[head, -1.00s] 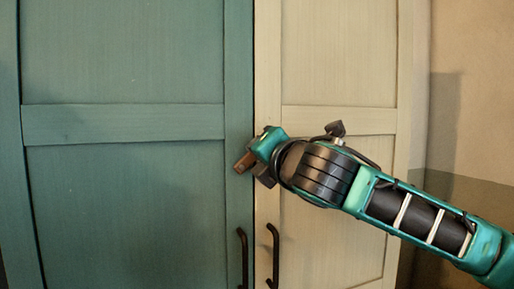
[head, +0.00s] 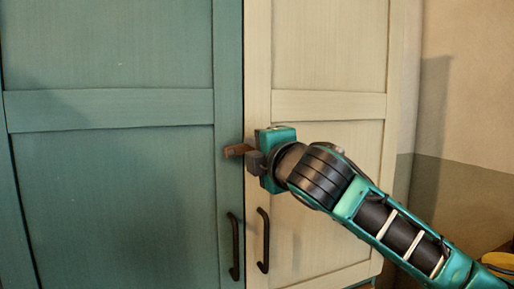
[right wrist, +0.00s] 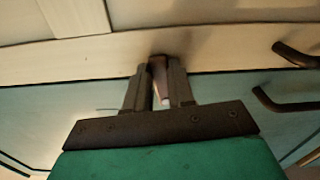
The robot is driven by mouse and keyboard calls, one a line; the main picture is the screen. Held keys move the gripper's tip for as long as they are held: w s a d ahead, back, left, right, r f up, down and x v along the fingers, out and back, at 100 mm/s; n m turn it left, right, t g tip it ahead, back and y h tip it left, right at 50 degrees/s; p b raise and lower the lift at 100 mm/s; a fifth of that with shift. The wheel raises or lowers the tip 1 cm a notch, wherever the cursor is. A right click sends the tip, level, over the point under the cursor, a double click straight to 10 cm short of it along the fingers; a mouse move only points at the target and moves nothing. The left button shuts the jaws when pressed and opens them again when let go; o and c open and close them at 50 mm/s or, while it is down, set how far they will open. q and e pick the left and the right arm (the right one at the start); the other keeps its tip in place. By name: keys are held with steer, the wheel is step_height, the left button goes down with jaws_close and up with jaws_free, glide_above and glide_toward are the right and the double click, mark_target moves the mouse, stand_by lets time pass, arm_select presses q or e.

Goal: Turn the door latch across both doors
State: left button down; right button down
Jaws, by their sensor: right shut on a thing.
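The door latch (head: 235,151) is a small brown bar at the seam between the teal door (head: 120,190) on the left and the cream door (head: 318,180) on the right. Its free end lies over the teal door's edge and it looks nearly level, crossing the seam. My right gripper (head: 254,160) is shut on the latch and hides its cream-door end. In the right wrist view the latch (right wrist: 160,78) shows between the two fingers. Both doors look closed. My left gripper is not in view.
Two dark vertical handles, one on the teal door (head: 234,247) and one on the cream door (head: 264,240), stand just below my right gripper. A bare wall (head: 470,110) is at the right. A yellow thing (head: 498,262) shows at the lower right edge.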

stand_by(0.4)
steer(key=c, duration=1)
jaws_free()
steer(key=shift+o, duration=0.2)
steer(key=shift+s, duration=0.15)
steer(key=b+v, duration=0.1)
steer(key=v, duration=1.1)
steer(key=shift+s, duration=0.3)
steer(key=shift+d, duration=0.1)
